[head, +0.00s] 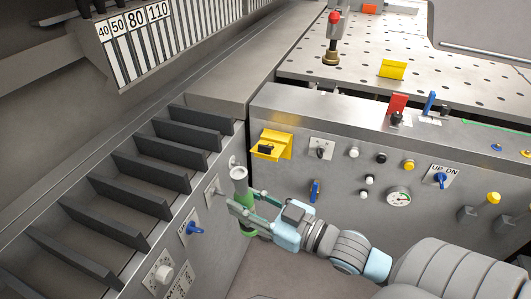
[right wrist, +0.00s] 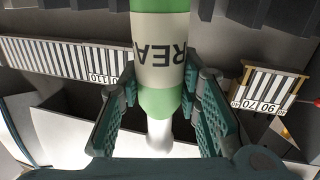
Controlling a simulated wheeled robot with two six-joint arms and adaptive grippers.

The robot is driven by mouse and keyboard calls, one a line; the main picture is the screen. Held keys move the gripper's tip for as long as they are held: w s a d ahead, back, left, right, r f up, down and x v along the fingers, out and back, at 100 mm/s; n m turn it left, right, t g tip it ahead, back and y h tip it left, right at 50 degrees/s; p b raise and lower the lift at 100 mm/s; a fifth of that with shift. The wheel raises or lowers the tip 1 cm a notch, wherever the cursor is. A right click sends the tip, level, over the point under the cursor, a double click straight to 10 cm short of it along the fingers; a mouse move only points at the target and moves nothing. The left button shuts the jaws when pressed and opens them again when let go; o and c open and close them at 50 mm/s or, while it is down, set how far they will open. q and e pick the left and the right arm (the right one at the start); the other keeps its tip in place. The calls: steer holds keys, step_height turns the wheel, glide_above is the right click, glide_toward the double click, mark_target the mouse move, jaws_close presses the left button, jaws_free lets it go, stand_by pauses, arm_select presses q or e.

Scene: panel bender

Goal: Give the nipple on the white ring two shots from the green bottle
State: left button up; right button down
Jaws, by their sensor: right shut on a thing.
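My right gripper (head: 246,208) is shut on the green bottle (head: 248,231), beside the left grey panel face. The bottle stands roughly upright, with a pale top (head: 239,174) above the fingers and a green lower end below. In the right wrist view the bottle (right wrist: 160,60) lies between the two fingers of the gripper (right wrist: 160,110), with a label reading "REA" upside down. A small pale round fitting (head: 232,160), perhaps the white ring, shows just behind the bottle's top. Its nipple is too small or hidden to tell. My left gripper is out of view.
A yellow bracket with a black knob (head: 270,145) sits right of the bottle on the front panel. A blue lever (head: 194,228) and a white dial (head: 161,274) are on the left panel. A gauge (head: 398,197) and several buttons are farther right. Dark slats (head: 125,177) lie left.

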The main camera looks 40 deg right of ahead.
steer(key=w+d+f+n+g+h+b, duration=0.1)
steer(key=w+d+f+g+h+b, duration=0.4)
steer(key=d+f+h, duration=0.6)
steer(key=w+d+f+g+h+b, duration=0.1)
steer(key=w+d+f+g+h, duration=0.2)
steer(key=w+d+f+h, duration=0.8)
steer(key=w+y+b, duration=0.1)
steer(key=b, duration=0.1)
steer(key=w+a+r+y+b, duration=0.1)
steer(key=b, duration=0.1)
steer(key=w+a+r+y+b, duration=0.1)
steer(key=b, duration=0.1)
steer(key=shift+w+r, duration=0.2)
steer(key=shift+w+a, duration=0.1)
steer(key=shift+a, duration=0.25)
